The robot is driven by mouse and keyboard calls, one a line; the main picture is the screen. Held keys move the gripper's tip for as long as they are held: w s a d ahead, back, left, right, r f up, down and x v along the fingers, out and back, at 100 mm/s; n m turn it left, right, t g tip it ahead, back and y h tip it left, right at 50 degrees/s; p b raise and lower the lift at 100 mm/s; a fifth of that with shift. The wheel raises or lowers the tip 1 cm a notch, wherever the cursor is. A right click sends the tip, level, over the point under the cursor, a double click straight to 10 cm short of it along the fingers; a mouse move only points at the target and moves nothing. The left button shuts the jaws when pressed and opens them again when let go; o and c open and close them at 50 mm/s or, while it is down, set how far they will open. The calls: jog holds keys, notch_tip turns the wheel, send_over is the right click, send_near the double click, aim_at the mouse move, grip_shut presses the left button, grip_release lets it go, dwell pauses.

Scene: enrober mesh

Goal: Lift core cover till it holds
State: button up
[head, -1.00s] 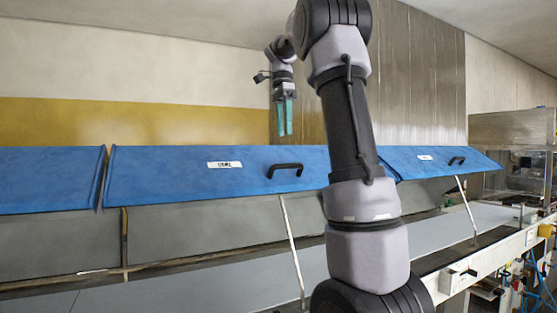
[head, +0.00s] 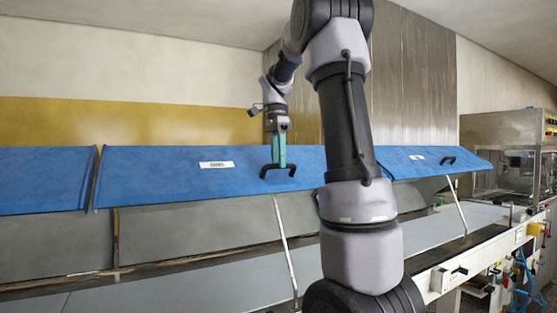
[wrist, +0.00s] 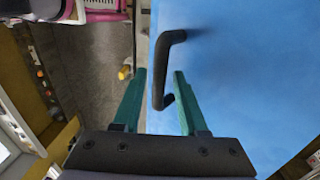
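The blue cover (head: 170,185) with a small white label (head: 215,165) is raised and tilted in the head view, with a thin metal stay (head: 284,240) beneath it. I cannot read the label clearly. Its black handle (head: 265,172) sits near the front edge. My gripper (head: 279,162) points down at this handle. In the wrist view, my gripper's green fingers (wrist: 160,75) are apart, one on each side of the handle bar (wrist: 157,88), over the blue cover (wrist: 235,80). I see gaps beside the bar.
Another blue cover (head: 42,180) adjoins on the left, and a third (head: 430,162) with its own handle is on the right, partly behind my arm. A grey belt (head: 180,290) runs below. A steel machine (head: 500,140) stands at far right.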

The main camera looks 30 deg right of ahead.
grip_shut()
dwell(1.2)
